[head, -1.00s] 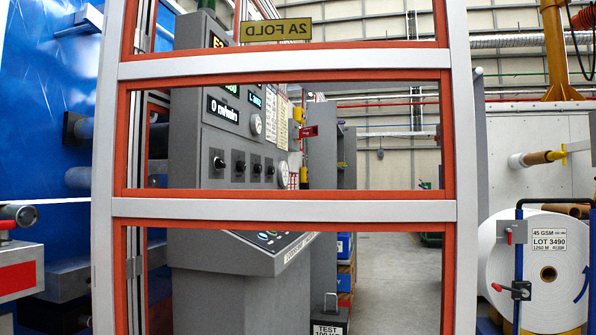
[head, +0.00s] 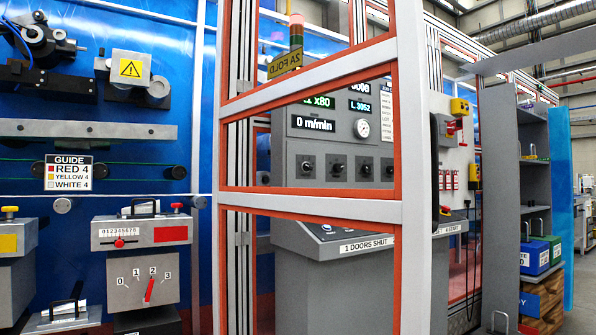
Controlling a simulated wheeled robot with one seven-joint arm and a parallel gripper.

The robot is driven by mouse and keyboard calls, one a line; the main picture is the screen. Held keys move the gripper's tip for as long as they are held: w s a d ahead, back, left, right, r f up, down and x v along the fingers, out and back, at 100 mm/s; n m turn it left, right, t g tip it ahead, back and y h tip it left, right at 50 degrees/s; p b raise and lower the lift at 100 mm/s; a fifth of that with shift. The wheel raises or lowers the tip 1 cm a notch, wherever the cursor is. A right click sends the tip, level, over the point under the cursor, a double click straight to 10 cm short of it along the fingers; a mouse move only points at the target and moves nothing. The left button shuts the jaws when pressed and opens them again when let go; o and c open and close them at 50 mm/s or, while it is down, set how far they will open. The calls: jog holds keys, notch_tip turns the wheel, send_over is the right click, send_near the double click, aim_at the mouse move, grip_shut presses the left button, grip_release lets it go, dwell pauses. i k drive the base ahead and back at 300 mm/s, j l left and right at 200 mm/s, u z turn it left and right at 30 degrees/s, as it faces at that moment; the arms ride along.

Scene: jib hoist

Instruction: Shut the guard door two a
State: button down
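The guard door 2A (head: 310,201) stands open in the head view, swung out toward me from the machine's frame. It has a silver outer frame, orange inner edging and clear panes. The hinge side seems to be at the left, by the silver post (head: 240,230); the free vertical edge (head: 412,200) is nearer to me, at centre right. No handle can be made out. My gripper is not in view.
Behind the door stands a grey control console (head: 345,140) with dials and displays. At left are a blue machine wall (head: 120,30), a guide sign (head: 69,172) and a numbered dial block (head: 143,285). A grey shelf unit (head: 515,190) with coloured boxes stands at right.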

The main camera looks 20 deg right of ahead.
aim_at(410, 211)
jog(key=l+u, duration=0.2)
jog(key=l, duration=0.25)
jog(key=k+l+u, duration=0.2)
jog(key=l, duration=0.2)
jog(key=l+u, duration=0.2)
jog(key=l, duration=0.25)
jog(key=k+l+u, duration=0.2)
jog(key=l, duration=0.15)
jog(key=i+l+u, duration=0.15)
jog(key=l, duration=0.4)
jog(key=i+l+u, duration=0.2)
jog(key=l, duration=0.3)
jog(key=l+u, duration=0.15)
jog(key=l, duration=0.4)
jog(key=k, duration=0.5)
jog(key=k+j+z, duration=0.1)
jog(key=k+z, duration=0.25)
jog(key=i, duration=0.1)
